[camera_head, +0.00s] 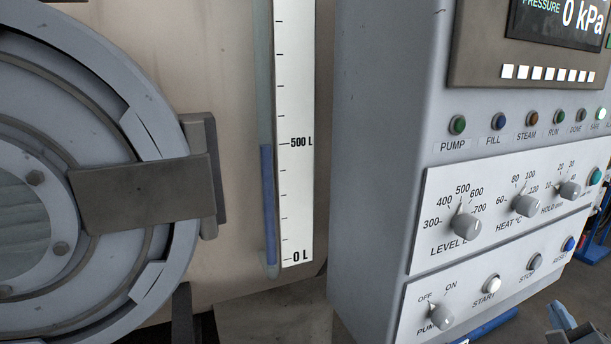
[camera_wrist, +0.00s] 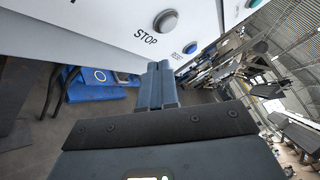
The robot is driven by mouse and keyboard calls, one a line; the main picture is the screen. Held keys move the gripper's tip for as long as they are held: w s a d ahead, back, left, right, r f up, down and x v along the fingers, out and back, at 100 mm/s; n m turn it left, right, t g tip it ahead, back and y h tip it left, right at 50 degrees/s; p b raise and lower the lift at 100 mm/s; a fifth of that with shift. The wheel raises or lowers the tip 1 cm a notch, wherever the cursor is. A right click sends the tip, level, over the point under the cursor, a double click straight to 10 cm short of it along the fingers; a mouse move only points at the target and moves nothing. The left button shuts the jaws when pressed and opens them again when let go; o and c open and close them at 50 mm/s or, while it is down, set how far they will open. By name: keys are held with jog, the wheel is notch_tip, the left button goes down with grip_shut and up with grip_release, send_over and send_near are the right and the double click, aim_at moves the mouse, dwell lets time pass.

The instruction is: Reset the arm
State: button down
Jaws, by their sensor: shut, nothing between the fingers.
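My gripper (camera_wrist: 157,86) is shut and empty in the wrist view, its two fingers together just below the control panel's lower edge. A grey STOP button (camera_wrist: 166,22) is above the fingertips, and a blue RESET button (camera_wrist: 190,48) is to their right. In the head view a small part of my arm (camera_head: 566,318) shows at the bottom right, under the panel. Whether the fingers touch the panel cannot be told.
The grey control cabinet (camera_head: 385,150) carries knobs, lamps and buttons. The round machine door (camera_head: 170,110) with its latch stands at left. The level gauge (camera_head: 292,190) reads close to 500 L. Blue items (camera_wrist: 95,85) lie on the floor at left.

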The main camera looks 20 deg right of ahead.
jog(key=s+a+f+n+y, duration=0.2)
jog(key=s+a+n, duration=0.25)
jog(key=a, duration=0.35)
jog(key=s+a+f+n+y, duration=0.1)
jog(key=s+a+f+n, duration=0.15)
jog(key=a+n, duration=0.45)
jog(key=s+a+f+n+y, duration=0.1)
jog(key=s+a+n+y, duration=0.2)
jog(key=a, duration=0.7)
jog(key=s+a+r+n+y, duration=0.2)
jog(key=s+a+r+n, duration=0.2)
jog(key=s+n, duration=0.4)
jog(key=s+a+r+n+y, duration=0.3)
jog(key=s+a+r+n, duration=0.1)
jog(key=s+a+n, duration=0.3)
jog(key=shift+s+a+n+t+y, duration=0.25)
jog(key=shift+s+n, duration=0.35)
jog(key=shift+n, duration=0.55)
jog(key=c, duration=1.9)
grip_release()
